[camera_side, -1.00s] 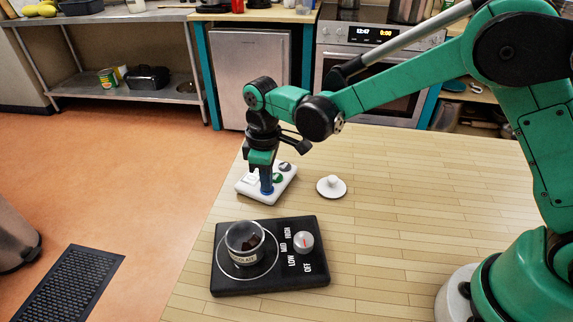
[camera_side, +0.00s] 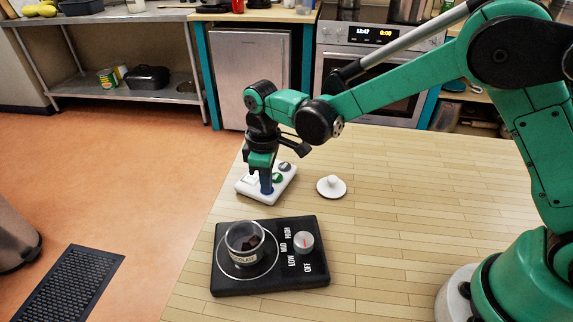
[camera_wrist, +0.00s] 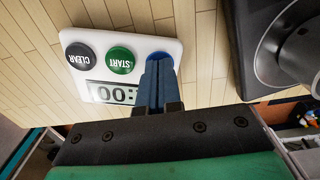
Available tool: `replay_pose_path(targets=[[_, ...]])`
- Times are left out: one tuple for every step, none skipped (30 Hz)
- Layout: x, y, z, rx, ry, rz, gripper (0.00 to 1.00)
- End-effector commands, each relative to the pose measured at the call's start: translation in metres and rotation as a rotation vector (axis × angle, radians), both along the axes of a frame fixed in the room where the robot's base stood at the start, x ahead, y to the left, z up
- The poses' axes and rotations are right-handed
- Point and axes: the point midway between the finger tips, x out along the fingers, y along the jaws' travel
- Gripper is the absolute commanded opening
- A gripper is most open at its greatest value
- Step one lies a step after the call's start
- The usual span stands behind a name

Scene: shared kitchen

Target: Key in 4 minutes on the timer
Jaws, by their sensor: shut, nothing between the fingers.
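The timer (camera_side: 247,187) is a white block on the wooden table; it also shows in the wrist view (camera_wrist: 174,46). It has a dark CLEAR button (camera_wrist: 81,54), a green START button (camera_wrist: 120,59) and a blue button (camera_wrist: 160,56), whose label is hidden by my fingers. Its display (camera_wrist: 112,93) shows upside down in the wrist view; "00" is readable, and the digits nearer the blue button are partly covered. My gripper (camera_side: 266,188) is shut and empty, pointing down with its fingertips over the blue button. I cannot tell whether they touch it.
A black hot plate (camera_side: 290,267) with a LOW/MID/HIGH/OFF knob (camera_side: 303,242) stands in front of the timer, with a glass bowl (camera_side: 243,236) of dark pieces on it. A white knobbed lid (camera_side: 331,187) lies right of the timer.

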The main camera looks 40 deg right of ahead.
Motion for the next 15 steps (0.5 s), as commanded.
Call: replay_pose_path(targets=[[0.001,0.000,0.007,0.000,-0.003,0.000,0.00],[0.000,0.000,0.012,0.001,-0.002,0.000,0.00],[0.000,0.000,0.019,0.000,-0.001,0.000,0.00],[0.000,0.000,0.025,0.000,0.000,0.000,0.00],[0.000,0.000,0.030,0.000,0.000,0.000,0.00],[0.000,0.000,0.037,-0.001,0.001,0.000,0.00],[0.000,0.000,0.042,0.000,0.001,0.000,0.00],[0.000,0.000,0.047,-0.001,0.002,0.000,0.00],[0.000,0.000,0.053,-0.001,0.002,0.000,0.00],[0.000,0.000,0.057,-0.001,0.003,0.000,0.00],[0.000,0.000,0.061,-0.001,0.004,0.000,0.00],[0.000,0.000,0.065,-0.001,0.004,0.000,0.00],[0.000,0.000,0.068,-0.001,0.004,0.000,0.00],[0.000,0.000,0.070,-0.001,0.004,0.000,0.00],[0.000,0.000,0.073,-0.001,0.004,0.000,0.00]])
